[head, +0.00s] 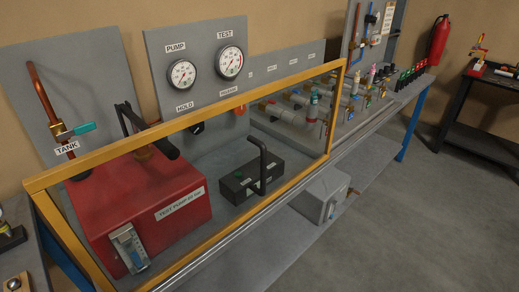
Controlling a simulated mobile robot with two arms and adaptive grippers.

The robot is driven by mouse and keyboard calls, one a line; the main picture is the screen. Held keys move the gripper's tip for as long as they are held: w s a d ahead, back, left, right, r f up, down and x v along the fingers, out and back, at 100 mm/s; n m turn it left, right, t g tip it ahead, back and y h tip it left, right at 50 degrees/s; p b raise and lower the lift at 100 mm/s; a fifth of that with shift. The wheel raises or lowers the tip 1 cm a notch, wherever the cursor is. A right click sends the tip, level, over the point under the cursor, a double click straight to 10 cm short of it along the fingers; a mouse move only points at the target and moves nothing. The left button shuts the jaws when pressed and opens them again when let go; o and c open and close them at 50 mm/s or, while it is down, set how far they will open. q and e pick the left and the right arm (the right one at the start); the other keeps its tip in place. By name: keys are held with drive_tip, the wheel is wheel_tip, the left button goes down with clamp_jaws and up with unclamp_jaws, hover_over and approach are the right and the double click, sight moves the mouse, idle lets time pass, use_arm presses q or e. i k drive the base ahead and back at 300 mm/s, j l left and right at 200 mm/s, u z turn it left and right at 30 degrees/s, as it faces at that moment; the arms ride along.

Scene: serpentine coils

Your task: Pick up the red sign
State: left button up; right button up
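I cannot make out a thing that is clearly a red sign in the head view. Neither of my grippers is in view.
A yellow-framed clear guard (190,124) fronts the bench. Behind it are a red test pump (150,205) and a black box with a handle (252,178). A red fire extinguisher (439,40) hangs on the wall. The dark side table (486,93) stands right; the grey floor (420,220) is clear.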

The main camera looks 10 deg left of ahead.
sight(416, 70)
drive_tip(key=i+l+z, duration=0.6)
drive_tip(key=i, duration=0.3)
drive_tip(key=i+l+z, duration=0.15)
drive_tip(key=i+z, duration=0.15)
drive_tip(key=i, duration=0.2)
drive_tip(key=i+z, duration=0.25)
drive_tip(key=i, duration=0.25)
drive_tip(key=i+l+u, duration=0.15)
drive_tip(key=i+u, duration=0.2)
drive_tip(key=i, duration=0.3)
drive_tip(key=i+l+u, duration=0.35)
drive_tip(key=i, duration=0.25)
drive_tip(key=i+l+u, duration=0.35)
drive_tip(key=i+l, duration=0.1)
drive_tip(key=i, duration=0.1)
